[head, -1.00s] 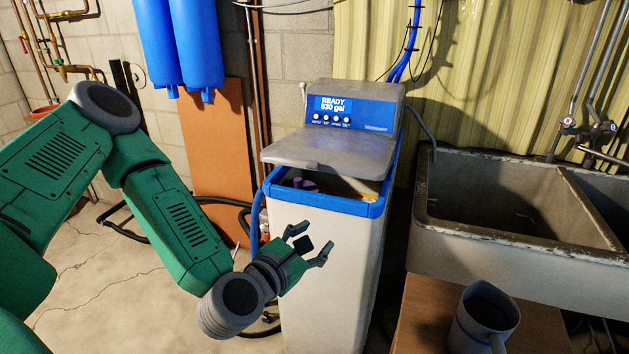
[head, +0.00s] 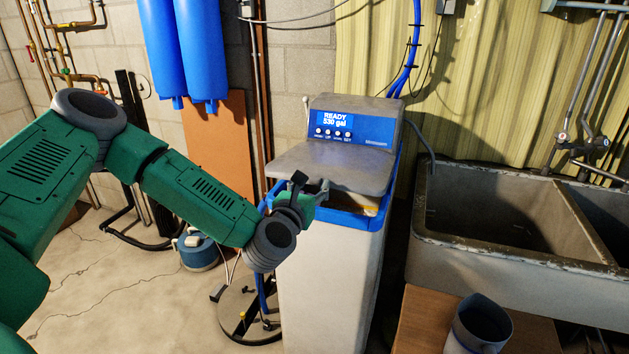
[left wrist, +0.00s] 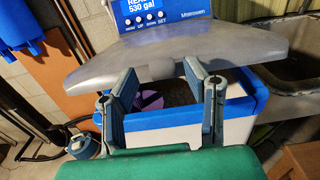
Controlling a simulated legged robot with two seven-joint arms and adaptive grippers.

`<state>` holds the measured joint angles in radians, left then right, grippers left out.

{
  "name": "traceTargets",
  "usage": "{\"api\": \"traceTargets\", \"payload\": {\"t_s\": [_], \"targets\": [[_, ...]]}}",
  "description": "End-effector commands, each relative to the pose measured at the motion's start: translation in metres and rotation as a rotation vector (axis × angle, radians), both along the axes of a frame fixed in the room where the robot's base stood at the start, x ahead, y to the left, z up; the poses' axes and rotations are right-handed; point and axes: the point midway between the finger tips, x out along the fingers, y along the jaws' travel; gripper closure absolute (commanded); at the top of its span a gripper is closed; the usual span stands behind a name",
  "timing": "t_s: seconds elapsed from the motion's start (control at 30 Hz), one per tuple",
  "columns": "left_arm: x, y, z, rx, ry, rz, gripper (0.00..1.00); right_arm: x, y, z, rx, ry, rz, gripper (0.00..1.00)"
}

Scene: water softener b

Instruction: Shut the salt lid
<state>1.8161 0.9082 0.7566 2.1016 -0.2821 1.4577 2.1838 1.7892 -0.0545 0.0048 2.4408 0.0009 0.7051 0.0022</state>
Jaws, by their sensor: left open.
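The grey salt lid (head: 335,163) is on top of the white softener cabinet (head: 325,270). It is partly open, with its front edge raised above the blue rim (head: 365,219). In the left wrist view the lid (left wrist: 225,50) spans the picture, and part of the opening shows below it with something purple (left wrist: 150,101) inside. My left gripper (head: 312,187) is at the lid's front edge, above the opening. Its fingers are apart and empty; in the left wrist view the tips (left wrist: 160,72) lie either side of a small front tab. I cannot tell whether they touch the lid. My right gripper is out of view.
A control panel (head: 345,123) reading READY 530 gal stands behind the lid. A stone sink (head: 500,240) is at the right, and a jug (head: 480,325) stands on a wooden surface in front of it. A round blue container (head: 196,252) and hoses are on the floor at left.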

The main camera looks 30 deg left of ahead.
Motion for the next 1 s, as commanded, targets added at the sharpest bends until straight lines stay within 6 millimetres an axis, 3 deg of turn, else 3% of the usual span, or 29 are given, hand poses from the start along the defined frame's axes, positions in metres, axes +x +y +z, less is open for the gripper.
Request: {"api": "traceTargets", "payload": {"t_s": [0.2, 0.47, 0.57, 0.6, 0.83, 1.0], "targets": [[0.014, 0.001, 0.001, 0.002, 0.0, -0.001, 0.59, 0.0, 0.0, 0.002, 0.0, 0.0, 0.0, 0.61], [0.014, 0.003, 0.0, 0.0, 0.001, -0.001, 0.59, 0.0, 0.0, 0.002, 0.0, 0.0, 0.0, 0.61], [0.014, 0.003, 0.0, 0.0, 0.001, -0.001, 0.94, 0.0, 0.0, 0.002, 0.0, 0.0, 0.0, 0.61], [0.014, 0.003, -0.001, 0.0, 0.001, -0.002, 1.0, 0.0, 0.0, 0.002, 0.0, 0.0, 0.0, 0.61], [0.014, 0.004, -0.004, 0.001, -0.005, -0.001, 1.0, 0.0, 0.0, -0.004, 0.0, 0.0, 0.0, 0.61], [0.014, 0.004, -0.021, 0.011, -0.04, -0.001, 1.0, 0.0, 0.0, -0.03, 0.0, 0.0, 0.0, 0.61]]}}
